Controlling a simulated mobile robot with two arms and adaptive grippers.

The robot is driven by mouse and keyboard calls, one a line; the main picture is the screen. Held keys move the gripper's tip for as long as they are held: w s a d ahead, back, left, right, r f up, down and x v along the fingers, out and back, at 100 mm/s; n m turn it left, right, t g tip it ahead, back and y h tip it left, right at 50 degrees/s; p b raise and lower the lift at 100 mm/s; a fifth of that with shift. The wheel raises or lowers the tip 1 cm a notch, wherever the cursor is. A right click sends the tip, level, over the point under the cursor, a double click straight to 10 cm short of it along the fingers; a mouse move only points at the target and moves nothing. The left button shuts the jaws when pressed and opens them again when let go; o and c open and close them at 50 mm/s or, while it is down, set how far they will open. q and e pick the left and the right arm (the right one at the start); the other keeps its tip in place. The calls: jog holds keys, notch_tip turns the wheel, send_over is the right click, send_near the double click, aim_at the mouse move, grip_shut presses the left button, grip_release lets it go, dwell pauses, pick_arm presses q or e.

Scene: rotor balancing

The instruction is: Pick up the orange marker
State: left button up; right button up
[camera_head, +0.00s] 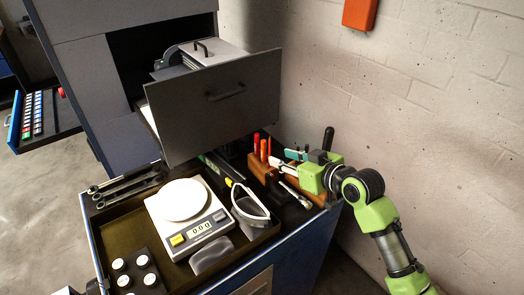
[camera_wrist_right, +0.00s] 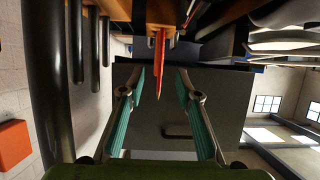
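An orange-red marker (camera_head: 263,150) stands upright with similar red-orange sticks close beside it in a brown wooden holder (camera_head: 258,168) at the back of the workbench top. In the right wrist view the orange marker (camera_wrist_right: 158,66) hangs point-down in the picture between the two teal fingers. My right gripper (camera_head: 279,158) is open and level, reaching in from the right, with its fingertips close to the marker. In the wrist view the right gripper (camera_wrist_right: 160,82) shows a gap on both sides of the marker. My left gripper is not in view.
A dark-handled tool (camera_head: 328,138) stands beside my gripper. A white scale (camera_head: 190,215), safety glasses (camera_head: 250,205) and wrenches (camera_head: 125,187) lie in front and left. The wall is close behind.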

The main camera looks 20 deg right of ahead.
aim_at(265, 149)
jog(key=x, duration=0.2)
jog(key=p+x, duration=0.1)
jog(key=x, duration=0.1)
jog(key=p+x, duration=0.1)
jog(key=x, duration=0.1)
jog(key=shift+w+r, duration=0.2)
jog(key=shift+r, duration=0.05)
jog(key=p+x, duration=0.1)
jog(key=x, duration=0.2)
jog(key=shift+w+a+r, duration=0.1)
jog(key=shift+w, duration=0.05)
jog(key=shift+w+a+f, duration=0.15)
jog(key=shift+w+f, duration=0.15)
jog(key=shift+w, duration=0.1)
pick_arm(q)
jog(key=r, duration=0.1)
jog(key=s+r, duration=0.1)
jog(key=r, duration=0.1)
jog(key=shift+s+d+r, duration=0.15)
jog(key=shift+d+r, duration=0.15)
pick_arm(e)
jog(key=shift+c, duration=0.5)
grip_shut()
